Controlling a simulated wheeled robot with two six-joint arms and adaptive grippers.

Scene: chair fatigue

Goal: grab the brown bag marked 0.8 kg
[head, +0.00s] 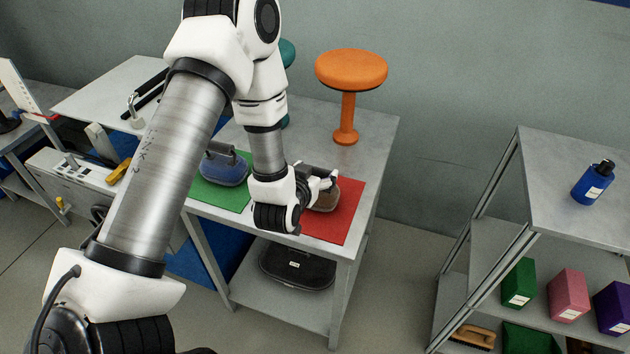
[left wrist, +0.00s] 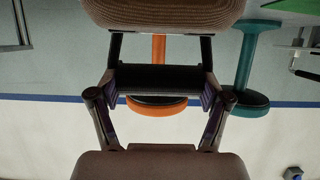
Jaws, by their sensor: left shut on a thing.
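The brown bag (head: 327,202) sits on the red mat (head: 344,222) on the table, partly hidden behind my left gripper (head: 321,177). The left gripper is shut on the bag's dark handle, over its top. In the left wrist view the bag's brown body (left wrist: 160,14) fills the top edge, and the dark handle (left wrist: 158,78) runs across between the fingers. No weight mark is readable on the bag. My right gripper is in neither view.
A blue bag (head: 224,170) sits on the green mat (head: 218,196) to the left. An orange stool (head: 351,70) stands behind on the table (head: 377,140). A black bag (head: 297,264) lies on the lower shelf. A shelf rack (head: 575,178) with a blue bottle (head: 592,185) stands at right.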

